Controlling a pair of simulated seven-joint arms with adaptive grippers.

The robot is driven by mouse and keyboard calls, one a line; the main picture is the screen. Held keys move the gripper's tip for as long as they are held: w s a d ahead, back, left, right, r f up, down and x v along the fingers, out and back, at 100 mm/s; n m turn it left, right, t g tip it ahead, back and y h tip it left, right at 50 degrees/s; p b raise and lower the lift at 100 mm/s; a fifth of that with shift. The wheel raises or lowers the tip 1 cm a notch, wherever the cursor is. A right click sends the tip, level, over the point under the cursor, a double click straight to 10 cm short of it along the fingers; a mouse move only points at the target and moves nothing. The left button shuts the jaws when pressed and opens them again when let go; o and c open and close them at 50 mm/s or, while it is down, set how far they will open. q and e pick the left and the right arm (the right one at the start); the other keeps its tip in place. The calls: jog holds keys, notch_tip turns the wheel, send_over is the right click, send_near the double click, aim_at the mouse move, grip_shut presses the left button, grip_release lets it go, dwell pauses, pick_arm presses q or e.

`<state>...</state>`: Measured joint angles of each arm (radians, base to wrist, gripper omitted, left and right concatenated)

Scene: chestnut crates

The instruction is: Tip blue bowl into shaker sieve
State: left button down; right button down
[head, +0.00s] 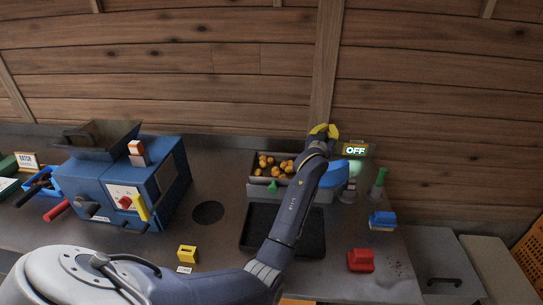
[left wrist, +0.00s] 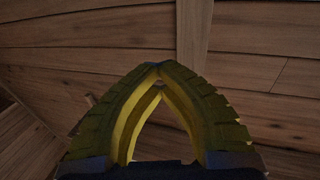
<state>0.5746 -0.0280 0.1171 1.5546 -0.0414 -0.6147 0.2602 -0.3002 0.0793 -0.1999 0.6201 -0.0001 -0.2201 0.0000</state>
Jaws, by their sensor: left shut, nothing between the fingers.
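The shaker sieve (head: 251,184) is a grey box with a dark rim at the back middle of the bench, with several orange-brown chestnuts (head: 275,166) in it. A blue rounded shape, seemingly the blue bowl (head: 336,174), shows at the sieve's right end, partly hidden by my left arm; its tilt and contents cannot be made out. My left gripper (head: 323,131) is beyond and above the bowl, near the wooden wall. In the left wrist view the yellow fingers (left wrist: 156,70) meet at their tips with nothing between them. My right gripper is out of view.
A dark tray (head: 257,240) lies in front of the sieve. A blue machine (head: 170,178) with a hopper stands left. An "OFF" display (head: 355,151), a green-handled tool (head: 379,183), a blue brush (head: 382,219) and a red block (head: 360,260) are right. My arm crosses the bench.

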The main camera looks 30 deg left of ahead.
pick_arm(q)
jog(key=w+d+f+m+g+y+p, duration=0.2)
jog(key=w+d+f+m+g+p, duration=0.2)
jog(key=w+d+f, duration=0.1)
jog(key=shift+f+m+g+p, duration=0.3)
jog(key=shift+f, duration=0.2)
jog(key=shift+s, duration=0.1)
dwell(1.1)
